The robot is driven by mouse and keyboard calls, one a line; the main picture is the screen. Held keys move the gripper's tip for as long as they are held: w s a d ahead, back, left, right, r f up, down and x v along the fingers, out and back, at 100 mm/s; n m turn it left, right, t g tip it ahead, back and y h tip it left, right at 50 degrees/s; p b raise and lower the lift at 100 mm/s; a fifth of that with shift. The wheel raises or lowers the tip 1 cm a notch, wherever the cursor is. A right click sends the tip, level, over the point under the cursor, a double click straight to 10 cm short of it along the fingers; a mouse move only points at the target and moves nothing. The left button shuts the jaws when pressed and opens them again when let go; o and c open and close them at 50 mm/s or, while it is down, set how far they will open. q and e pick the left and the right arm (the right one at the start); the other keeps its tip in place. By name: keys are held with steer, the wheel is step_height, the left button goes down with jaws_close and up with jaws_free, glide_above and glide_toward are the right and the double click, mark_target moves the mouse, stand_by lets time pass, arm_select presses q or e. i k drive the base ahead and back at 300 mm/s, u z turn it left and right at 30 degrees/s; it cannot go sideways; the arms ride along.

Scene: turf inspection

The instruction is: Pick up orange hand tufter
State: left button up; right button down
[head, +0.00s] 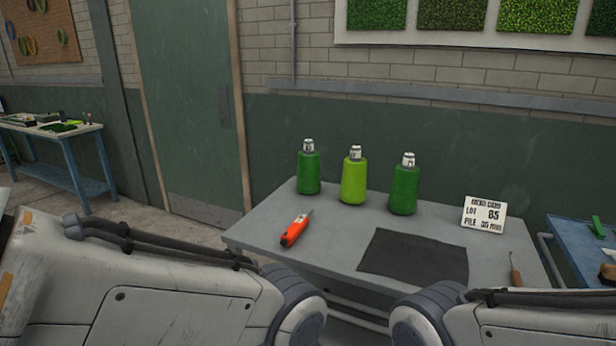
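The orange hand tufter (295,231) lies on the left part of the grey table (340,213), with its thin tip pointing away toward the back. It is apart from the other things on the table. My two arms come in from the lower left and lower right, in front of the table. Neither of my grippers shows in the head view, so I cannot see whether they hold anything.
Green bottles (309,172) stand along the table's back, a lighter one (354,180) in the middle. A dark mat (414,257) lies at the front, a lot sign (484,215) and a wooden-handled tool (516,275) to the right. A blue bench (590,250) stands at far right.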

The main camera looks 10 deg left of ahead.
mark_target(294, 232)
steer(key=z, duration=0.25)
steer(key=i, duration=1.35)
steer(key=z, duration=0.1)
